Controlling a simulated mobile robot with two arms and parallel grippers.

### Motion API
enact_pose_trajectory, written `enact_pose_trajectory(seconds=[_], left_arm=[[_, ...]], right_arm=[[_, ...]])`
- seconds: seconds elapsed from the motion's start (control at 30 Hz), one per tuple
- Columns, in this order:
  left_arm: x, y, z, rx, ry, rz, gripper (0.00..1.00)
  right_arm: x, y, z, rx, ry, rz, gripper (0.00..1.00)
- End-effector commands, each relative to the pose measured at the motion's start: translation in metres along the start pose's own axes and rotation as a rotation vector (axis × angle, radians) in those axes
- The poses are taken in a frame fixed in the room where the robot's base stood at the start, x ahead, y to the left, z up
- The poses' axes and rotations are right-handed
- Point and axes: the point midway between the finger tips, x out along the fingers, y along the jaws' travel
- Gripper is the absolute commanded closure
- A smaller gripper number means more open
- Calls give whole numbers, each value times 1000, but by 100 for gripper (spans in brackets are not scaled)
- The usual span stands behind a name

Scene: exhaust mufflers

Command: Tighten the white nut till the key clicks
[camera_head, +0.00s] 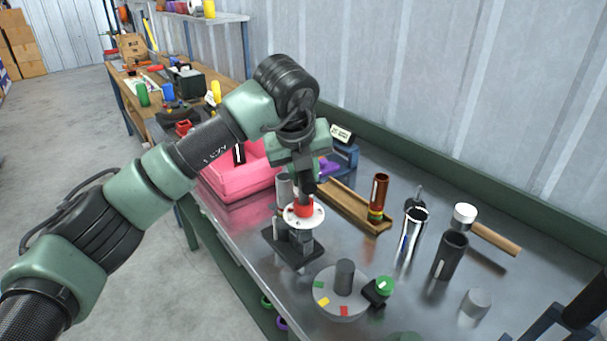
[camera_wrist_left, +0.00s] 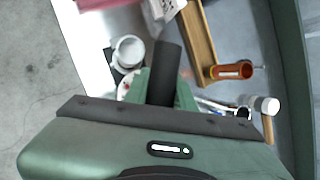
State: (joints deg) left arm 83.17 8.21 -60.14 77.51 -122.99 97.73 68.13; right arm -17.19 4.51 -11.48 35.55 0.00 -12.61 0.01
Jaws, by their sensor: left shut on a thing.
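My left gripper (camera_head: 306,180) is above the fixture on the metal bench, shut on a dark cylindrical tool, likely the key. In the left wrist view this dark tool (camera_wrist_left: 166,72) stands between the green fingers. Below the gripper, a red piece (camera_head: 304,208) sits at the middle of a white round flange (camera_head: 291,217) with small holes. The flange is on a grey part over a black base plate (camera_head: 290,249). The tool reaches down to the red piece; I cannot tell how they engage. I cannot make out a separate white nut. My right gripper is not in view.
A pink bin (camera_head: 240,178) stands behind. A wooden tray (camera_head: 350,208) holds a brown-orange cylinder (camera_head: 379,192). Metal tubes (camera_head: 412,232), a white-headed mallet (camera_head: 490,235) and a grey disc (camera_head: 335,304) with coloured patches stand on the right and in front.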

Motion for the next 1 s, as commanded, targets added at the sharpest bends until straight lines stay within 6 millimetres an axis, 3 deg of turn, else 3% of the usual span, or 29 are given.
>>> enact_pose_trajectory(seconds=[0.17, 0.43, 0.73, 1.0], left_arm=[[-1, 0, 1, 2, -1, -3, 100], [-1, -4, -1, 169, 34, -75, 100], [-1, -4, -1, 187, 39, -83, 100], [-1, -7, -3, 337, 70, -147, 100]], right_arm=[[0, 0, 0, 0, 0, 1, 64], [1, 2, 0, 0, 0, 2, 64], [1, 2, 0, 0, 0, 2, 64], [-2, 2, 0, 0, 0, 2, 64]])
